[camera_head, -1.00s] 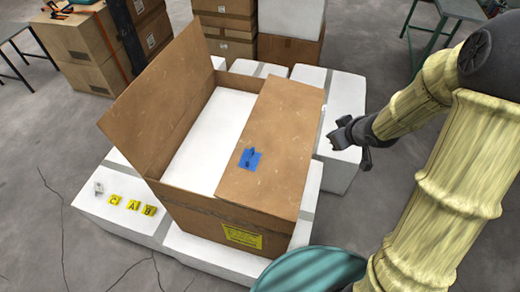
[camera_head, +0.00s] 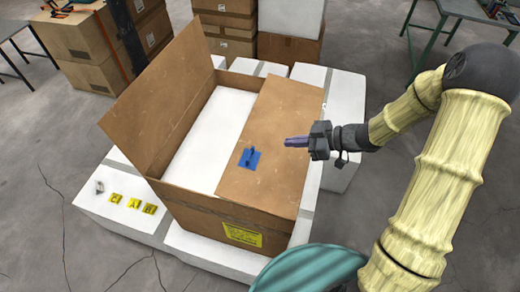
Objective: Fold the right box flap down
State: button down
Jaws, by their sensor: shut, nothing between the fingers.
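An open cardboard box (camera_head: 205,215) stands on white blocks in the middle of the view. Its left flap (camera_head: 160,85) stands up and leans outward to the left. Its right flap (camera_head: 285,115) lies folded over the right part of the opening, with a blue tab (camera_head: 250,159) on it. The white inside (camera_head: 215,125) shows between the flaps. My gripper (camera_head: 286,142) is at the right, with its purple-grey fingers shut and empty. In the picture its tips overlap the right flap, to the right of the blue tab. I cannot tell whether they touch the flap.
Small yellow letter tiles (camera_head: 133,203) and a small whitish object (camera_head: 99,187) lie on the white block (camera_head: 130,222) at the left. Stacked cartons (camera_head: 75,50) stand behind. A green table (camera_head: 460,12) stands at the back right. Grey floor is open at the lower left.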

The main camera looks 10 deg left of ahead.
jog(key=p, duration=0.3)
send_over(260, 162)
jog(key=d, duration=0.2)
notch_tip(260, 162, down, 4)
jog(key=shift+s+a+f+p, duration=0.1)
jog(key=shift+a+f+p, duration=0.1)
jog(key=shift+a+f, duration=0.3)
jog(key=shift+a+f+p, duration=0.15)
jog(key=shift+a+f, duration=0.1)
jog(key=shift+f, duration=0.35)
jog(key=shift+a+f, duration=0.25)
jog(key=shift+f, duration=0.6)
jog(key=shift+f, duration=0.1)
